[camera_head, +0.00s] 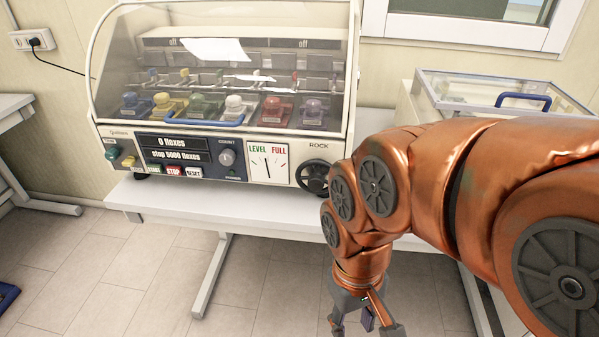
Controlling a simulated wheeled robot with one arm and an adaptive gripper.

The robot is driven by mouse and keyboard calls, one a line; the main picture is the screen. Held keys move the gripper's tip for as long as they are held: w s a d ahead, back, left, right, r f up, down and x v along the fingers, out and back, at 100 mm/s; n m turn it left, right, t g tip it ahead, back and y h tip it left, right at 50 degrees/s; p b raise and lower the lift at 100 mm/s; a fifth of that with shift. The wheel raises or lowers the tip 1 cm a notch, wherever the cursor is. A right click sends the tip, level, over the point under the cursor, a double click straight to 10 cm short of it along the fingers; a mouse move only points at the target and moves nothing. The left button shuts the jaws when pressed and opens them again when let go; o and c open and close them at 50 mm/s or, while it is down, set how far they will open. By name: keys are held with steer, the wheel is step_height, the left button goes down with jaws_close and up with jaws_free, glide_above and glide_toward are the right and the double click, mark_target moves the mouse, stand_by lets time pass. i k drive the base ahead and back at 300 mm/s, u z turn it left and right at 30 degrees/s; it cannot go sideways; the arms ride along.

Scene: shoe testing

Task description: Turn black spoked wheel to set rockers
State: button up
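The black spoked wheel (313,177) is on the right end of the machine's front panel, under the word ROCK. Its right edge is close to my arm in the picture. My gripper (366,325) hangs low at the bottom of the picture, below and in front of the table. Its fingers are spread and nothing shows between them. The fingertips are partly near the frame edge.
The flexing machine (125,140) stands on a white table (150,195), its clear hood (120,60) down over the rockers. The panel has a display reading 0 flexes, a COUNT knob (227,157) and buttons. A clear-lidded box (470,90) stands at right. Floor in front is open.

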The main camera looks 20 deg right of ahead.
mark_target(316, 181)
steer(key=z, duration=0.45)
steer(key=k, duration=1.15)
steer(key=u, duration=0.85)
